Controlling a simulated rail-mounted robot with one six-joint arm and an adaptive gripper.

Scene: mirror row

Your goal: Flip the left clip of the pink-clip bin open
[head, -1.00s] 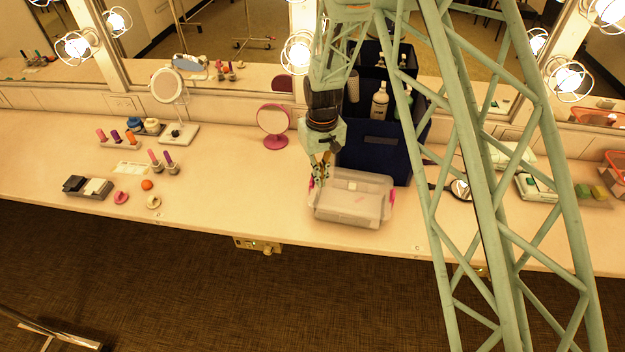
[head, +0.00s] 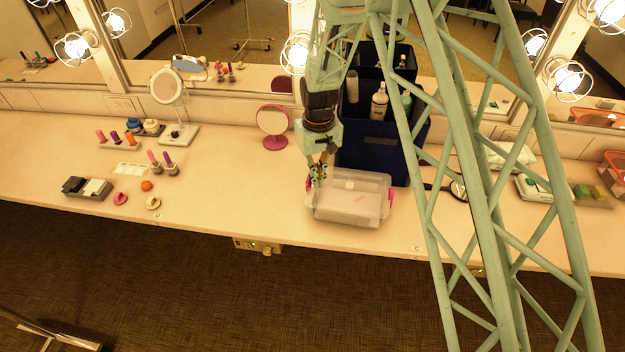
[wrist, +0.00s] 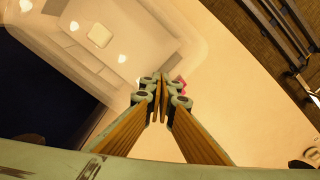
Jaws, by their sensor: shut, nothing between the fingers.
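The pink-clip bin (head: 350,204) is a clear lidded box near the counter's front edge. Its right pink clip (head: 390,196) shows at the right end. Its left pink clip (head: 309,184) shows partly beside my gripper (head: 316,182), which is at the bin's left end. In the wrist view the bin's pale lid (wrist: 100,36) fills the upper left. There my gripper (wrist: 160,80) is shut and empty, with a bit of the pink clip (wrist: 181,82) just past the fingertips. Whether the fingers touch the clip, and whether the clip is raised, I cannot tell.
A dark blue caddy (head: 375,150) with bottles stands right behind the bin. A pink round mirror (head: 273,122) stands to the left. A hand mirror (head: 458,190) lies to the right. The counter (head: 235,190) left of the bin is clear.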

